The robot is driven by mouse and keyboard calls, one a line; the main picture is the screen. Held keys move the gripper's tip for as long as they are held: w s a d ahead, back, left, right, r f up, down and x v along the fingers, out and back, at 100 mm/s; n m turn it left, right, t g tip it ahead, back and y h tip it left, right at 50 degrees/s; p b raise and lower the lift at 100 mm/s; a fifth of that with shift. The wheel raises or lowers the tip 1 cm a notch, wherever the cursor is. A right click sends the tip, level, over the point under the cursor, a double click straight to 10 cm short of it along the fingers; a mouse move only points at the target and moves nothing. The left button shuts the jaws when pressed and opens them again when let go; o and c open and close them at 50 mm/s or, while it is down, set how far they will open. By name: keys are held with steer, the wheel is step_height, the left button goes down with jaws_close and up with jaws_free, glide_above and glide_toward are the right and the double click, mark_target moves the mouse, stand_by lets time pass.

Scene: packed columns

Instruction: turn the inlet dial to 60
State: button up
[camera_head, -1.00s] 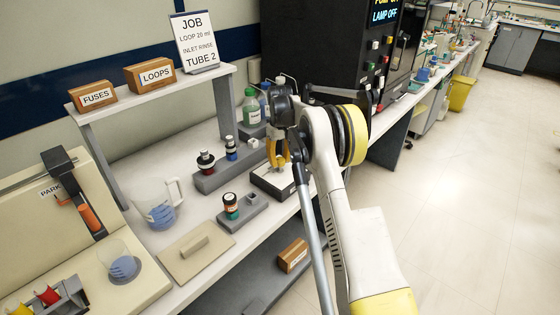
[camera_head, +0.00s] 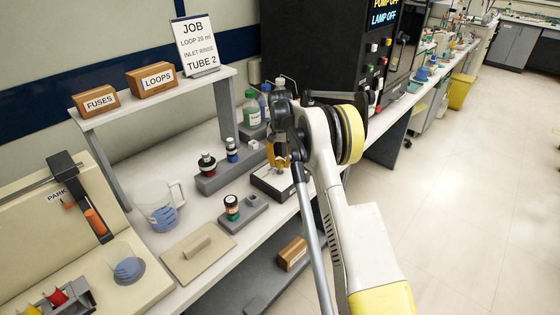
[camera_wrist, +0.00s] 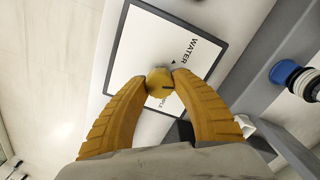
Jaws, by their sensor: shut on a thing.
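The inlet dial is a small round yellow knob (camera_wrist: 158,82) with a dark mark, on a white panel with a dark border (camera_wrist: 197,44). The word WATER and a small black pointer are beside it; another label, ending in "PLE", is partly hidden. My gripper (camera_wrist: 161,78) has its yellow fingertips on both sides of the knob, shut on it. In the head view, my gripper (camera_head: 277,158) points down over the flat box (camera_head: 268,183) that carries the panel; the knob is hidden there. I cannot read an angle from the dial.
A grey block with capped bottles (camera_head: 215,180) stands left of the box, with a smaller block (camera_head: 245,214) in front. A black cabinet (camera_head: 310,45) rises behind. A jug (camera_head: 158,206) and a beige board (camera_head: 195,252) are further left.

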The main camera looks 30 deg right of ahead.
mark_target(280, 161)
steer(key=shift+m+p, duration=0.3)
steer(key=shift+m, duration=1.4)
steer(key=o, duration=1.2)
step_height(280, 161, up, 12)
